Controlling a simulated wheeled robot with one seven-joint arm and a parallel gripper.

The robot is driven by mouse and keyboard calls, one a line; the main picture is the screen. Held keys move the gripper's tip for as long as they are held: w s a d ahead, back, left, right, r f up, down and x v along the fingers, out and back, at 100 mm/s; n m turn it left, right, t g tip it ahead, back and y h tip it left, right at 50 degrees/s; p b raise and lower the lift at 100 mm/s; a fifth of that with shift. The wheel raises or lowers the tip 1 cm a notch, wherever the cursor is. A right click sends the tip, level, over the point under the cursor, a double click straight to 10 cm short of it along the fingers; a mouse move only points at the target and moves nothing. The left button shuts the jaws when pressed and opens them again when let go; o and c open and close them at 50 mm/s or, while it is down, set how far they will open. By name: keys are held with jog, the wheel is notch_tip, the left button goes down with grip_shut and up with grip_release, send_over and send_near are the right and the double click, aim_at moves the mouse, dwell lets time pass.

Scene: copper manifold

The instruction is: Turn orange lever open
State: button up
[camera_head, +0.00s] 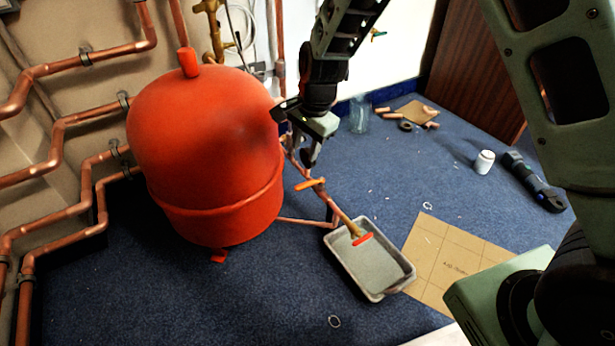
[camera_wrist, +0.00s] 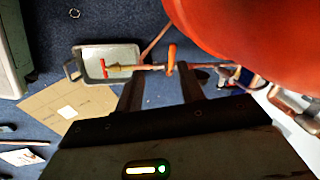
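The orange lever (camera_head: 310,184) sits on a copper pipe (camera_head: 335,208) to the right of the red tank. In the wrist view the orange lever (camera_wrist: 171,58) stands across the pipe, just beyond the fingertips. My gripper (camera_head: 308,155) is above the lever in the head view. In the wrist view its two dark fingers (camera_wrist: 161,80) are apart with nothing between them. The lever appears in line with the gap, nearer the right finger; I cannot tell whether they touch. A red lever (camera_head: 362,239) is on the pipe's lower end, over a grey tray.
The large red tank (camera_head: 205,150) stands close left of my gripper. The grey tray (camera_head: 345,270) lies on blue carpet beside a cardboard sheet (camera_head: 440,250). A glass jar (camera_head: 359,115), white can (camera_head: 484,162) and dark tool (camera_head: 535,182) are farther right. Carpet in front is mostly clear.

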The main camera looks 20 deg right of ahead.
jog(key=w+d+f+m, duration=0.3)
jog(key=w+d, duration=0.1)
jog(key=w, duration=0.1)
jog(key=b, duration=1)
send_near(307, 183)
jog(key=shift+t+h, duration=0.3)
jog(key=shift+h, duration=0.1)
jog(key=f, duration=0.2)
jog(key=w+f, duration=0.1)
jog(key=f, duration=0.2)
jog(key=a+f, duration=0.1)
jog(key=f, duration=0.2)
jog(key=shift+w+f, duration=0.15)
jog(key=shift+f, duration=0.05)
grip_shut()
